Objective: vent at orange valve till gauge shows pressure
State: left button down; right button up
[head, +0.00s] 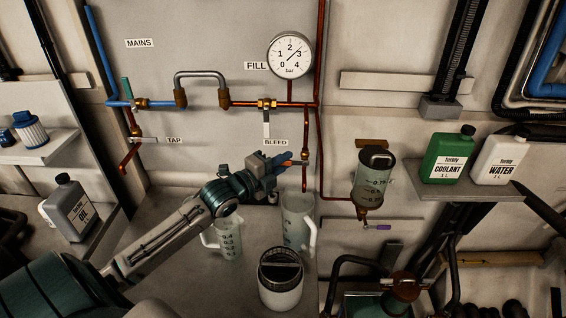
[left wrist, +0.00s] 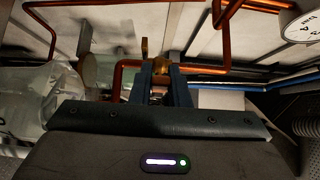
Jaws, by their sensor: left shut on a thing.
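The BLEED valve (head: 305,156) is brass on a vertical copper pipe, below the BLEED label. Its orange handle (head: 284,158) points left, between my left gripper's fingers. My left gripper (head: 284,163) is shut on this handle. In the left wrist view the blue fingers (left wrist: 160,85) point at a brass fitting and copper pipe; they hide most of the handle. The round gauge (head: 290,54) is marked 0 to 4 bar; its needle slants toward the upper right, between 2 and 3, though it is small. My right gripper is not in view.
A clear jug (head: 298,222) stands below the bleed pipe, with another jug (head: 228,240) to its left. A lidded white tub (head: 281,285) stands in front. A graduated cylinder (head: 374,178) hangs right. Coolant (head: 447,155) and water (head: 498,160) bottles stand on the right shelf.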

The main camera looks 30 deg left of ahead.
pick_arm(q)
jog(key=shift+r+m+g+b, duration=0.15)
jog(key=shift+m+g+b, duration=0.15)
jog(key=shift+b, duration=0.3)
jog(key=shift+r+m+g, duration=0.3)
jog(key=shift+r+g, duration=0.3)
jog(key=shift+d+r+m+g+y, duration=0.1)
jog(key=shift+r+m+g+y, duration=0.3)
jog(key=shift+m+g, duration=0.15)
jog(key=shift+w+d+m, duration=0.1)
jog(key=shift+m, duration=0.15)
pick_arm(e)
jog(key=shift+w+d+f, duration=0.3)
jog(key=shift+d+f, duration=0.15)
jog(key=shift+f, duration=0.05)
pick_arm(q)
jog(key=shift+f, duration=0.1)
jog(key=c, duration=1.4)
grip_release()
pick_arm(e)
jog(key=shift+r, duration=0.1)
